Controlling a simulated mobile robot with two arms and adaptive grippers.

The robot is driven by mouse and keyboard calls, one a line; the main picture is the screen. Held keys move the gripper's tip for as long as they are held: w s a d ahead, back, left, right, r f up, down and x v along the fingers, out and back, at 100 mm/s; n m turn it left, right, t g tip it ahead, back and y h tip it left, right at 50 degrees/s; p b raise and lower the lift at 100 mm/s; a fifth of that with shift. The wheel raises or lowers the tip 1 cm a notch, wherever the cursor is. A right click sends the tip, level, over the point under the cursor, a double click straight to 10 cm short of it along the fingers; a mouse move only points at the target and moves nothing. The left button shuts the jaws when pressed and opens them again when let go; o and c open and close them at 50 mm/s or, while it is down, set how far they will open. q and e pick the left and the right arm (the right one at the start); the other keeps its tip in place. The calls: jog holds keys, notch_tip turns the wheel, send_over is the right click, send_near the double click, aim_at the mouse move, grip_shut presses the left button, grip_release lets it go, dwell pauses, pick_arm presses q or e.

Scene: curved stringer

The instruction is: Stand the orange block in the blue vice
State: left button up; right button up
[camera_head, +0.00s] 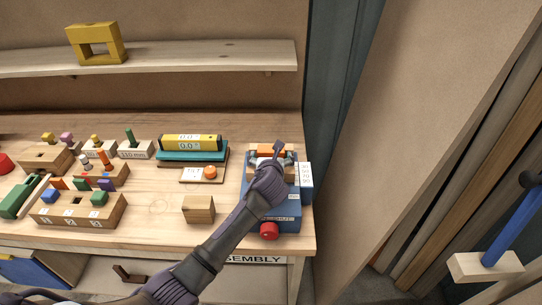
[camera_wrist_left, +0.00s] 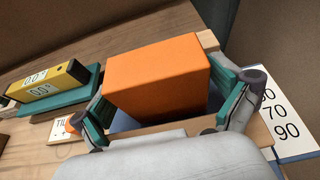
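The blue vice (camera_head: 287,217) stands at the right end of the bench, with a red knob (camera_head: 269,230) in front and light wooden jaw pieces. My left gripper (camera_head: 268,157) is over the vice's jaw end and partly hides it. The orange block (camera_wrist_left: 160,75) is between the fingers of the left gripper (camera_wrist_left: 168,100), one teal pad against each side. It also shows beyond the gripper in the head view (camera_head: 270,150). It is at the wooden jaws; whether it rests on the vice floor is hidden. My right gripper is not in view.
Left of the vice are a wooden block (camera_head: 198,209), a small tag board (camera_head: 203,174) and a yellow level (camera_head: 190,142) on a teal base. Peg blocks (camera_head: 78,213) fill the left. A shelf (camera_head: 190,56) is above. A wall panel stands close right.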

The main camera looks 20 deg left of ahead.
pick_arm(q)
jog(key=shift+s+r, duration=0.1)
jog(key=shift+r, duration=0.05)
jog(key=v, duration=1.1)
jog(key=shift+s+d, duration=0.2)
jog(key=shift+s, duration=0.2)
jog(key=shift+r, duration=0.1)
